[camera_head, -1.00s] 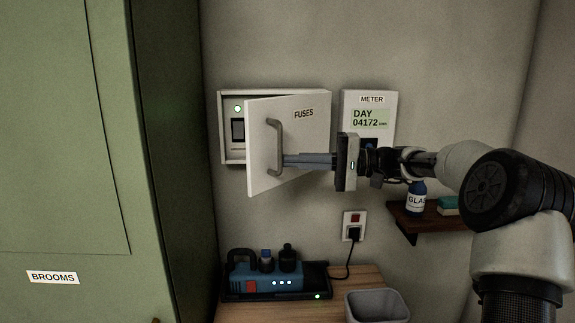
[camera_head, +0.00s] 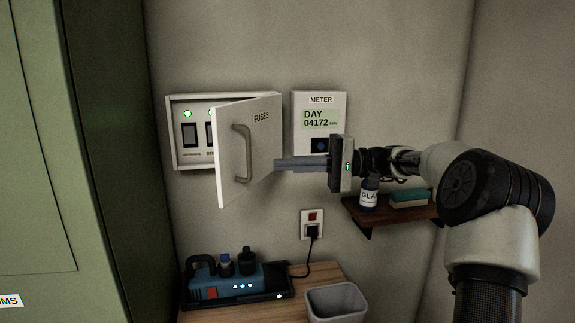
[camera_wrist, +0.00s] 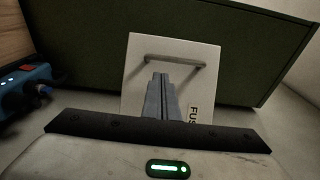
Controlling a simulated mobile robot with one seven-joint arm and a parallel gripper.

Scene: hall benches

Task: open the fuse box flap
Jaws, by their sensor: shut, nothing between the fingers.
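The fuse box (camera_head: 172,135) is on the wall, with its white flap (camera_head: 262,150) partly open, hinged on its right side. Two switches and green lights show inside at the left; the rest is hidden behind the flap. The flap carries a grey bar handle (camera_head: 240,153) and the word FUSES. My gripper (camera_head: 276,164) is shut and empty. Its fingertips are at the flap's right part, right of the handle; whether they touch or pass behind it I cannot tell. In the wrist view the shut fingers (camera_wrist: 160,95) point towards the flap (camera_wrist: 135,75) and its handle (camera_wrist: 175,60).
A meter (camera_head: 335,105) hangs right of the fuse box. A shelf (camera_head: 385,215) with a bottle (camera_head: 369,194) and a sponge (camera_head: 409,197) is below my arm. A green cabinet (camera_head: 60,150) stands at the left. A blue device (camera_head: 225,283) and a grey bin (camera_head: 336,303) are below.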

